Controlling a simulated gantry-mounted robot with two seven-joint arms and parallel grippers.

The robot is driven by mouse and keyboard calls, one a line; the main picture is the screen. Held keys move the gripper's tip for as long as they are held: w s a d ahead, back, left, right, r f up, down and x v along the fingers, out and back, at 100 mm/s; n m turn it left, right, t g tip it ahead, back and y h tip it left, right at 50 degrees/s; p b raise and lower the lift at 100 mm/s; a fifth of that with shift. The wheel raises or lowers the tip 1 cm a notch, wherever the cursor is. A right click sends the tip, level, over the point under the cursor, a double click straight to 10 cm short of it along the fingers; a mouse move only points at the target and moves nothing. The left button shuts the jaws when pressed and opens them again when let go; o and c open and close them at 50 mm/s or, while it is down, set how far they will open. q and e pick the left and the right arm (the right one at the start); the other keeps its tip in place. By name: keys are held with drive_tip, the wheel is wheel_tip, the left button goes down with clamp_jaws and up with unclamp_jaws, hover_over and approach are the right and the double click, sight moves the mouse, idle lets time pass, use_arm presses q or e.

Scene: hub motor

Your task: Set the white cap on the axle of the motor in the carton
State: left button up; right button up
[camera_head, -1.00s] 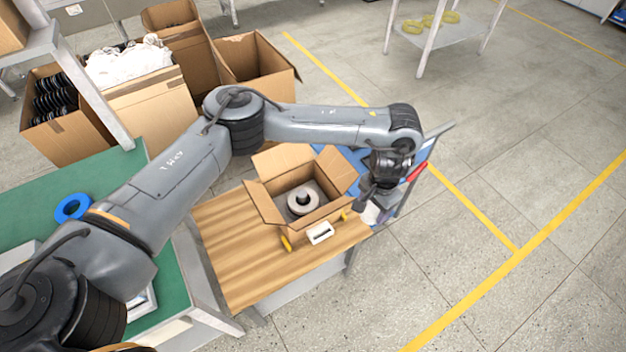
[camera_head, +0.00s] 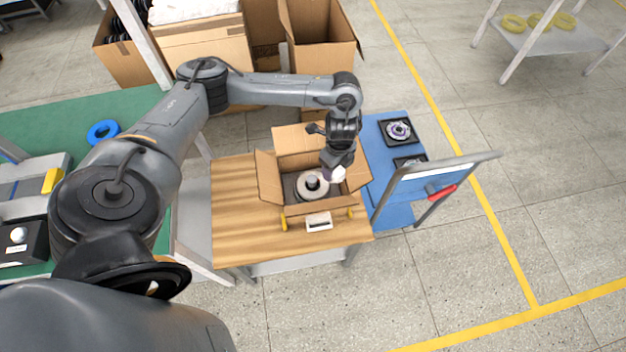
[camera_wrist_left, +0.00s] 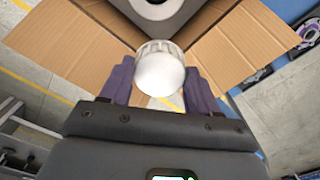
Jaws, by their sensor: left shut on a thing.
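The white cap (camera_wrist_left: 160,70) is held between the fingers of my left gripper (camera_wrist_left: 160,88) in the left wrist view. In the head view the cap (camera_head: 337,174) shows as a small white shape below my left gripper (camera_head: 335,168), at the right side of the open carton (camera_head: 268,180). The motor (camera_head: 312,186), a pale ring with a dark axle centre, lies in the carton. In the left wrist view the motor (camera_wrist_left: 182,18) is just beyond the cap, cut by the top edge. The cap is apart from the axle. My right gripper is not seen.
The carton stands open on a wooden table (camera_head: 235,215), its flaps (camera_head: 268,178) spread. A white-framed device (camera_head: 318,221) sits at the front. A blue ring (camera_head: 103,133) lies on the green bench.

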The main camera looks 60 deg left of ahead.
use_arm(q)
drive_tip(key=shift+m, duration=0.3)
drive_tip(key=s+a, duration=0.1)
drive_tip(key=a, duration=0.1)
drive_tip(key=s+a+f, duration=0.1)
drive_tip(key=a, duration=0.1)
drive_tip(key=s+a+b, duration=0.1)
drive_tip(key=a, duration=0.1)
drive_tip(key=shift+s+a+f, duration=0.2)
drive_tip(key=shift+s+f, duration=0.1)
drive_tip(key=shift+s, duration=0.1)
drive_tip(key=b, duration=0.2)
hover_over(312, 179)
wheel_tip(312, 179, down, 6)
drive_tip(key=shift+f, duration=0.15)
drive_tip(key=shift+f+b, duration=0.4)
drive_tip(key=shift+f, duration=1.4)
drive_tip(key=shift+a, duration=0.1)
drive_tip(key=shift+f, duration=0.1)
drive_tip(key=o, duration=1)
